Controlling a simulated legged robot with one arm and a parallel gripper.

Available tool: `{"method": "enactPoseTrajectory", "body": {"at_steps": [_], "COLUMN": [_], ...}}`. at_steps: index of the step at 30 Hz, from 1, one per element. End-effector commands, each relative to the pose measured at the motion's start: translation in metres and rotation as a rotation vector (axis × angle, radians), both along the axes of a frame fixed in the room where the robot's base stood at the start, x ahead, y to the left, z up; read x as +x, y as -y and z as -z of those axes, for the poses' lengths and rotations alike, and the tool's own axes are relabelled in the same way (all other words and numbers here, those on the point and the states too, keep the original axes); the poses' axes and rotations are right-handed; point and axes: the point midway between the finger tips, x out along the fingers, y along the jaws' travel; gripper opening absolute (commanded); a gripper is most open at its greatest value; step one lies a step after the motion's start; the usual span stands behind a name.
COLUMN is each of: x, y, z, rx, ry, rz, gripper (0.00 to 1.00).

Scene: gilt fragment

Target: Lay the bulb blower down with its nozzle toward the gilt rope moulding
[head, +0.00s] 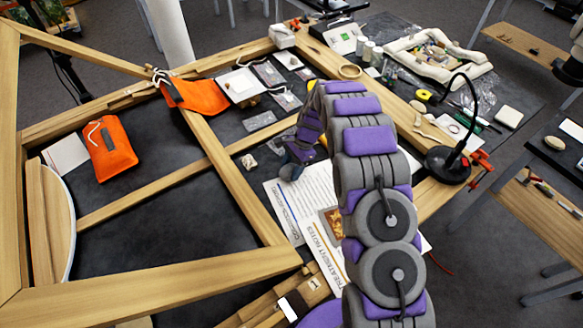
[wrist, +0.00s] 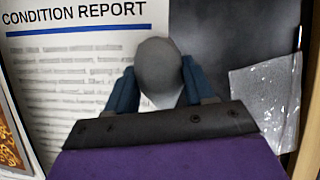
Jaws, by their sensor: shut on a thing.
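My gripper (head: 291,166) is low over the dark table, at the left edge of the printed sheets in the head view. In the wrist view my gripper (wrist: 160,78) has its two dark blue fingers on either side of a smooth grey rounded thing, which looks like the bulb blower (wrist: 159,68). It is shut on this thing. The nozzle is not visible, so I cannot tell which way it points. A small pale lump (head: 248,161) lies left of my gripper in the head view. I cannot tell if it is the gilt rope moulding.
A condition report sheet (wrist: 65,70) lies under my gripper, with a clear plastic bag (wrist: 268,95) at the right of the wrist view. Wooden frame bars (head: 235,185) cross the table. An orange pouch (head: 110,148) lies left; a black lamp (head: 449,163) stands right.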

Motion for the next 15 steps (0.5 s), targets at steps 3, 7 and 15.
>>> {"method": "enactPoseTrajectory", "body": {"at_steps": [3, 7, 15], "x": [0.0002, 0.0006, 0.0005], "y": [0.0, 0.0, 0.0001], "z": [-0.0001, 0.001, 0.0009], "rx": [0.0, 0.001, 0.001], "ry": [0.0, 0.001, 0.001], "rz": [0.0, 0.0, 0.0], "gripper": [0.0, 0.59, 0.79]}}
